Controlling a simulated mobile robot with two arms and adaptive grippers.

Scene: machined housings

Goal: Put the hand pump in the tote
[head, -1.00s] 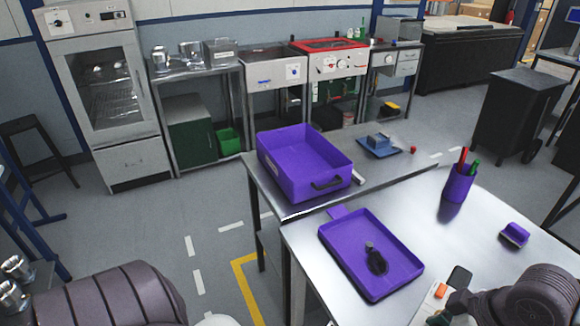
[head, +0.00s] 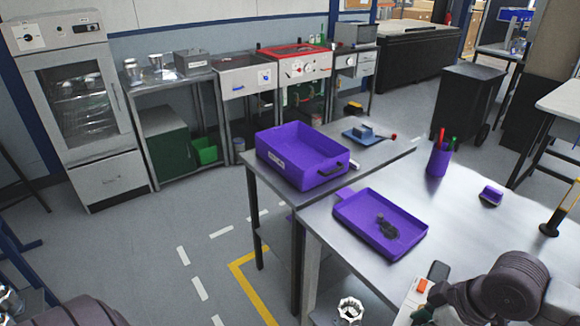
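The hand pump looks to be the small dark object (head: 386,226) lying in a shallow purple tray (head: 352,216) on the near steel table. Its fine shape is too small to tell. The tote looks to be the deep purple bin (head: 318,180) with a dark handle and a pale label, standing on the steel bench just beyond the tray. Its open top faces up, and the part of its floor that shows looks empty. Parts of my arms show at the bottom left and bottom right edges, but neither gripper's fingers are in view.
On the near table (head: 465,235) stand a purple pen cup (head: 438,162) and a purple block (head: 491,195). A blue item (head: 361,133) sits beyond the tote. A silver toothed ring (head: 350,309) is at the bottom. Open floor lies left of the benches.

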